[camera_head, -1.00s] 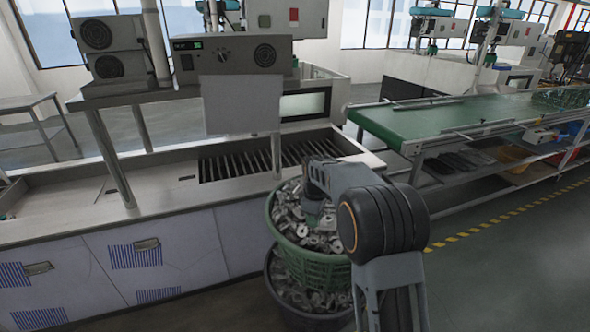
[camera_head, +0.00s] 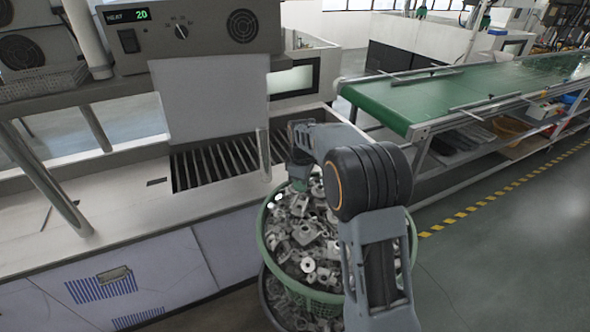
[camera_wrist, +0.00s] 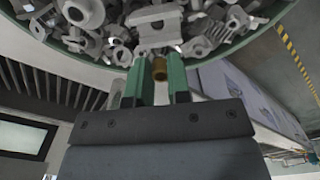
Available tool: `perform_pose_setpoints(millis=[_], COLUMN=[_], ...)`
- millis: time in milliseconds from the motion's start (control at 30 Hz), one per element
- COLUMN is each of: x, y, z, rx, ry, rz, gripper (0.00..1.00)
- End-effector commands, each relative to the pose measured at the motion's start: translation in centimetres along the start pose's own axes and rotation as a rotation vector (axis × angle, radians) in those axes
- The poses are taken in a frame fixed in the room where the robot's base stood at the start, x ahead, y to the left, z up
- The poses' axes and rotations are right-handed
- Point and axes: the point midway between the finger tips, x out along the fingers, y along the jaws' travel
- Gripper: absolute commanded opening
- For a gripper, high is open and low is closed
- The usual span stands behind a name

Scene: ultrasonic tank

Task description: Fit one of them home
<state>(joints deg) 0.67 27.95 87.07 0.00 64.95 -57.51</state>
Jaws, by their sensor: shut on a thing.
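A round green basket (camera_head: 301,295) full of grey metal parts (camera_head: 305,240) is in the lower middle of the head view. My gripper (camera_head: 299,184) points down at its far-left rim. In the wrist view the green fingers of my gripper (camera_wrist: 158,62) meet the basket's rim (camera_wrist: 100,70) and are shut on it; a small brass-coloured piece shows between them. The exact contact is partly hidden. A dark bin (camera_head: 275,307), also holding metal parts, is beneath the basket; whether they touch is unclear. The steel tank (camera_head: 120,217) with a slatted opening (camera_head: 215,165) lies beyond, to the left.
A heater box (camera_head: 195,30) reading 20 stands on a shelf over the tank, with a pale panel (camera_head: 212,100) hanging below it. Shelf posts (camera_head: 45,180) rise at the left. A green conveyor (camera_head: 440,95) is at the right. The floor (camera_head: 500,260) at right is clear.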

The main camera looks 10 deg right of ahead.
Motion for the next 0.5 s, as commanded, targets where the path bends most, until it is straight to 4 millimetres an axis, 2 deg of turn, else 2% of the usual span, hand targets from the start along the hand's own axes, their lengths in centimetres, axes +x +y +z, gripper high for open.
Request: perform_pose_setpoints(millis=[267,500], x=[0.9,3.0], y=[-0.2,-0.2], z=[-0.4,-0.3], rx=[-0.008,-0.007], ry=[0.0,-0.001], rz=[-0.001,-0.001], gripper=[0.0,0.0])
